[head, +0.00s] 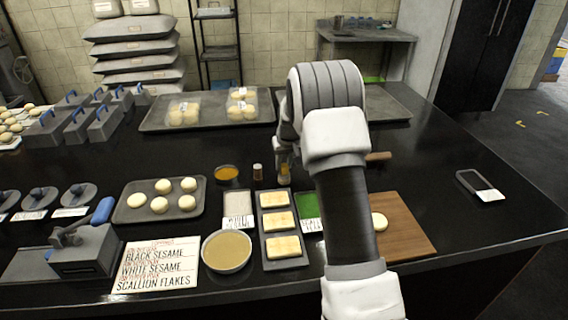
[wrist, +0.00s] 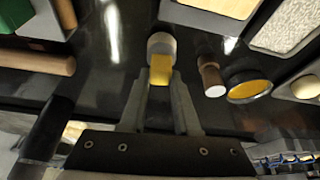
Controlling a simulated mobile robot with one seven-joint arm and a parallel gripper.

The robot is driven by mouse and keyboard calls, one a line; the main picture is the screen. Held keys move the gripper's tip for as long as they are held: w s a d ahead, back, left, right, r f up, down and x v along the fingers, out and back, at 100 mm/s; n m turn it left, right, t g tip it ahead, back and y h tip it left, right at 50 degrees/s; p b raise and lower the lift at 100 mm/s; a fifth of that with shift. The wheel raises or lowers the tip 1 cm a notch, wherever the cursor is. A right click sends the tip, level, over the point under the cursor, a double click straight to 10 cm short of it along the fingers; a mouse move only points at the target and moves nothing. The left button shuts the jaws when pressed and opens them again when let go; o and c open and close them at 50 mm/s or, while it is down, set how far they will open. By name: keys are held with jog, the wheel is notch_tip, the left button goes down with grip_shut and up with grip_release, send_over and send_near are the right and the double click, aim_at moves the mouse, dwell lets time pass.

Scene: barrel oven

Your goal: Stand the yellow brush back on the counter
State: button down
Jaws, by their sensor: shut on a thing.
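The yellow brush (wrist: 160,70) is between the two fingers of my gripper (wrist: 159,88) in the wrist view. The fingers are shut on its yellow part, and a pale round end shows past the fingertips. In the head view the yellow brush (head: 284,178) shows below my gripper (head: 284,164), low over the black counter (head: 420,170) and behind the tray of toast slabs. It looks about upright there. I cannot tell whether its lower end touches the counter. My arm hides part of the counter to the right.
A brown, pale-topped small cylinder (head: 257,172) and an orange-filled bowl (head: 226,173) stand close to the left. The toast tray (head: 267,200) and a green-filled tray (head: 311,204) lie in front. A wooden board (head: 410,225) and rolling pin (head: 378,156) are to the right.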

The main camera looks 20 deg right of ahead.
jog(key=shift+f+b, duration=0.35)
jog(key=shift+f, duration=0.25)
dwell(0.3)
jog(key=c, duration=0.6)
grip_release()
jog(key=shift+o, duration=0.2)
jog(key=shift+r, duration=0.1)
